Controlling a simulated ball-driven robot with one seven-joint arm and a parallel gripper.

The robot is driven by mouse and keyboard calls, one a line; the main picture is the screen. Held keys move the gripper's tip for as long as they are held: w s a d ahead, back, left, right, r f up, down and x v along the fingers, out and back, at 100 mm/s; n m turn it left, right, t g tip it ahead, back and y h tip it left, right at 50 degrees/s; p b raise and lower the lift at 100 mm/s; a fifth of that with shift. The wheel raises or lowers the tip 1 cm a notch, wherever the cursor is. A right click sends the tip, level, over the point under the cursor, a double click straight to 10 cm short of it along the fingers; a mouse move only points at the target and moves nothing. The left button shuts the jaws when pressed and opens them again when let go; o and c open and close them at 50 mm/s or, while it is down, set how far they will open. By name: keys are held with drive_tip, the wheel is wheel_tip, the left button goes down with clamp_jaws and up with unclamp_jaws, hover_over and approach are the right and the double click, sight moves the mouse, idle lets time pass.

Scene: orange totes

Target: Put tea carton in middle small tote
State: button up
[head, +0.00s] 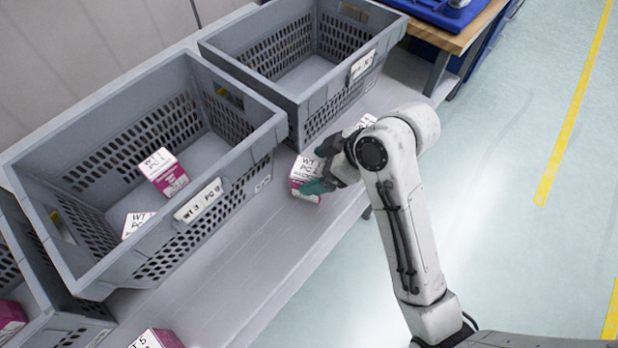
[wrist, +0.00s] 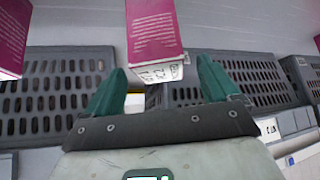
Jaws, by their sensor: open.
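A pink-and-white tea carton (head: 303,182) stands on the grey shelf in front of the totes. My gripper (head: 318,186), with green fingers, is at this carton in the head view and partly hides it. In the wrist view, a carton (wrist: 155,35) shows between and beyond the spread fingertips of my gripper (wrist: 160,80). The fingers are open, and I cannot tell whether they touch it. The middle grey tote (head: 250,140) has perforated sides and holds two similar cartons, one at its centre (head: 164,172) and one near the front wall (head: 137,222).
A far grey tote (head: 292,100) looks empty. A third tote (head: 45,315) is at lower left. Another carton (head: 155,339) stands on the shelf at the bottom. A blue bin (head: 440,12) sits on a wooden table at the top. The floor at right is clear.

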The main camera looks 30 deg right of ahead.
sight(308, 169)
drive_tip(key=shift+p+x, duration=0.3)
drive_tip(key=shift+x, duration=2.35)
drive_tip(key=shift+s, duration=0.1)
drive_tip(key=c, duration=1.3)
drive_tip(key=shift+r, duration=0.1)
drive_tip(key=shift+r, duration=0.55)
drive_tip(key=s+f+p+v, duration=0.1)
drive_tip(key=p+v, duration=0.1)
drive_tip(key=v, duration=0.7)
drive_tip(key=s+f+p+v, duration=0.1)
drive_tip(key=s+p+v, duration=0.1)
drive_tip(key=v, duration=0.6)
drive_tip(key=shift+s+d+r+p, duration=0.2)
drive_tip(key=shift+d+r+p, duration=0.05)
drive_tip(key=shift+d+p, duration=0.05)
drive_tip(key=shift+s, duration=0.1)
